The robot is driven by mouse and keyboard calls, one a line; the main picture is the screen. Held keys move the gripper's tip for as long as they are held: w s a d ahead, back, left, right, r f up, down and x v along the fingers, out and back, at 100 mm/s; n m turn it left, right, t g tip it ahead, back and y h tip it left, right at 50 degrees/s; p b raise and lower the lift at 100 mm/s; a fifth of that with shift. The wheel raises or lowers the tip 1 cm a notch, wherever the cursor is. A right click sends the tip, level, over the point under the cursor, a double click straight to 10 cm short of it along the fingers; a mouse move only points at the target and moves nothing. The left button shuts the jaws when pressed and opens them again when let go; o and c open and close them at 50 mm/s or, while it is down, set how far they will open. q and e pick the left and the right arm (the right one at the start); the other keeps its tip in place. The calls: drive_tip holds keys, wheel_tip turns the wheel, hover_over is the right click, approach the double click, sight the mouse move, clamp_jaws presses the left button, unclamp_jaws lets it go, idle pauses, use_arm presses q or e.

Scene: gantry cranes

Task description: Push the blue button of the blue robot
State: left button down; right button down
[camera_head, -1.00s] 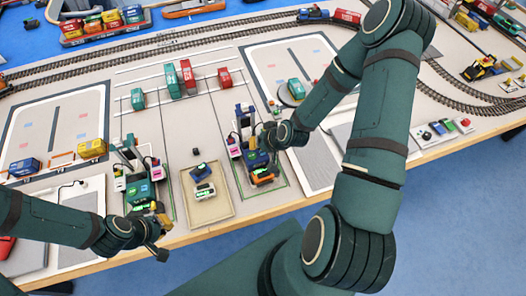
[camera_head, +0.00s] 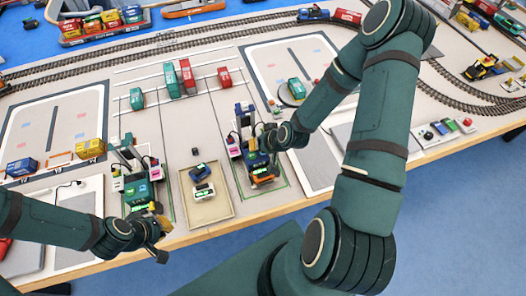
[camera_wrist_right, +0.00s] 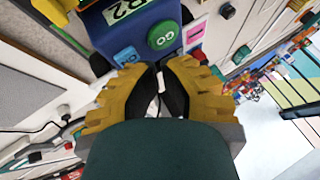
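The blue robot (camera_head: 258,160) stands in the right green-outlined lane in the camera_head view. In the right wrist view its blue body (camera_wrist_right: 140,25) fills the top, with an "R2" label. A small blue button (camera_wrist_right: 126,56) sits at the lower left of its face, left of the larger green GO button (camera_wrist_right: 163,36). My left gripper (camera_head: 163,238) appears open and empty near the table's front edge.
A green robot (camera_head: 137,188) stands in the left lane, close to my left gripper. A beige tray (camera_head: 208,212) with small vehicles lies between the lanes. Red and green containers (camera_head: 187,75) stand behind. Rail tracks (camera_head: 240,30) cross the back.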

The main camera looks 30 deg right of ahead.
drive_tip(key=shift+f+b, duration=0.3)
drive_tip(key=shift+r, duration=0.1)
idle(0.3)
drive_tip(key=shift+r+p, duration=0.55)
drive_tip(key=shift+r, duration=0.25)
wheel_tip(320, 180, up, 6)
drive_tip(key=p, duration=0.4)
idle(0.5)
